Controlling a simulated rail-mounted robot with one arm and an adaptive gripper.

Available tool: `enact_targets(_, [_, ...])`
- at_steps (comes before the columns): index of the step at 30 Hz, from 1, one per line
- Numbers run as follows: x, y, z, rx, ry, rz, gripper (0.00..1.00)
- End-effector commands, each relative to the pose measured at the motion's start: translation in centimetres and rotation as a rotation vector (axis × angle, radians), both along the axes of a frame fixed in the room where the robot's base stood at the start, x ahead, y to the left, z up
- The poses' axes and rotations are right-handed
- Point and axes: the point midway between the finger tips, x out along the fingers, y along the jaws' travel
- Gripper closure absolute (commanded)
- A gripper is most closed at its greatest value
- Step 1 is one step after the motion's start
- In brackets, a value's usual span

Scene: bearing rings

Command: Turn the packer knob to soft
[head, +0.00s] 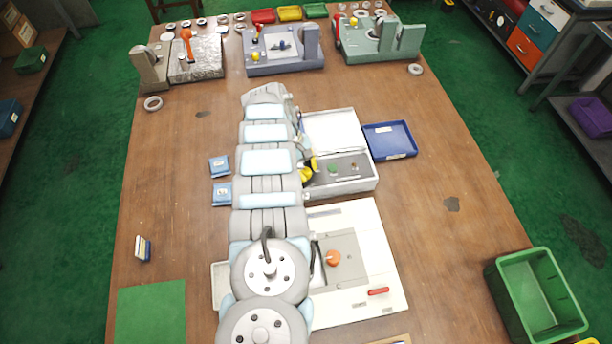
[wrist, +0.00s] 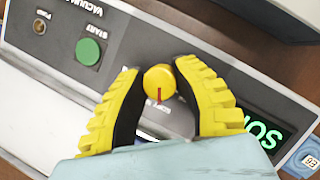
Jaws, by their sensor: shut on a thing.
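The vacuum packer (head: 356,184) is a white and grey box with its lid up, in the middle of the table in the head view. In the wrist view its dark panel has a yellow knob (wrist: 159,80) with a red pointer mark facing the bottom of the picture. My gripper (wrist: 160,72) has its yellow, black-lined fingers on both sides of the knob and is shut on it. A lit display (wrist: 262,131) shows green letters, partly hidden by the right finger. Lettering beside the knob is too blurred to read. In the head view my arm hides the knob.
A green START button (wrist: 88,51) and a small brass switch (wrist: 40,26) sit left of the knob. A blue tray (head: 390,139) lies right of the packer, blue packets (head: 220,167) lie left of my arm.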

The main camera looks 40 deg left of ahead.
Motion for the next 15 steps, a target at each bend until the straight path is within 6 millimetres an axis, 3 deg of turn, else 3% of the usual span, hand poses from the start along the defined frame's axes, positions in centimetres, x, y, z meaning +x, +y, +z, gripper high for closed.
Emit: enact_targets(15, [0.03,-0.04,-0.10,0.002,0.000,-0.071,1.00])
